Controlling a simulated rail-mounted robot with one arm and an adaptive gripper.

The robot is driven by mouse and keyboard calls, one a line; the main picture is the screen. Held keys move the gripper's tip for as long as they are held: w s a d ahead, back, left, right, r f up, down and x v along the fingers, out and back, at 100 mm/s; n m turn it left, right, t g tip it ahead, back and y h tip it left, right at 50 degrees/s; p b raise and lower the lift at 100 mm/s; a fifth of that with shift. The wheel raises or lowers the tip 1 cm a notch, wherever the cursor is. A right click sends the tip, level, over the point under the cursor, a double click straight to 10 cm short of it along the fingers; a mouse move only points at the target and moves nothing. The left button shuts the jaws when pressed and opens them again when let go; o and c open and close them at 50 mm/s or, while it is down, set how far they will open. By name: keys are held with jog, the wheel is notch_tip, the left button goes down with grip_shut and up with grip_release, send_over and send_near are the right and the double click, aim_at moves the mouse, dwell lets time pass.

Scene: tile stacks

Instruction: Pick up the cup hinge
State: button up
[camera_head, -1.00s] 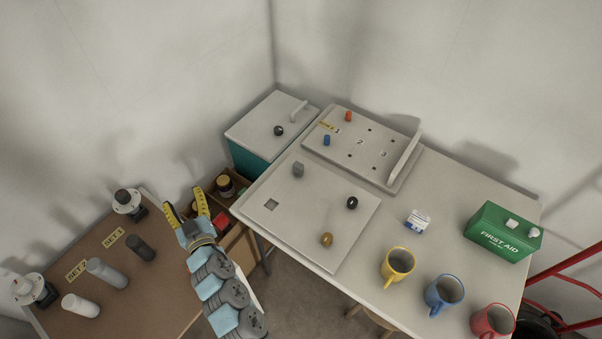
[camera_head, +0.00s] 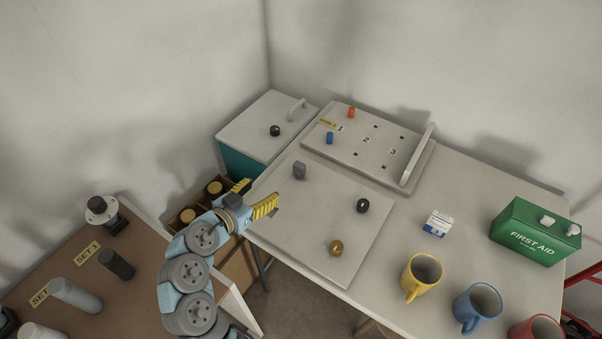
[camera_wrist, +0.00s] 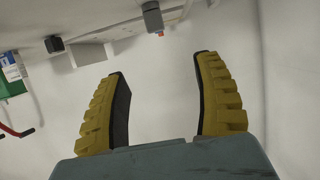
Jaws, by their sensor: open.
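No part in view is clearly recognisable as a cup hinge. The grey board (camera_head: 300,232) on the light table carries a small grey block (camera_head: 299,170), a black ring-like piece (camera_head: 362,205) and a brass-coloured piece (camera_head: 336,248). In the wrist view my gripper (camera_wrist: 160,67) is open, with nothing between the fingers. The grey block (camera_wrist: 152,18) shows beyond the fingertips there, and a dark piece (camera_wrist: 54,44) lies further left.
Behind are a teal box (camera_head: 258,165) and a numbered panel (camera_head: 385,165) with an upright handle. A green first aid box (camera_head: 535,238), a small white-blue box (camera_head: 437,224), a yellow mug (camera_head: 421,275) and a blue mug (camera_head: 477,305) stand on the right. A brown table (camera_head: 150,275) is at left.

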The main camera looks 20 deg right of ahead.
send_near(298, 166)
jog(key=x, duration=0.4)
jog(key=shift+d+f, duration=0.1)
jog(key=shift+d, duration=0.1)
jog(key=shift+x, duration=2.75)
jog(key=shift+w, duration=0.15)
jog(key=shift+a, duration=0.1)
grip_shut()
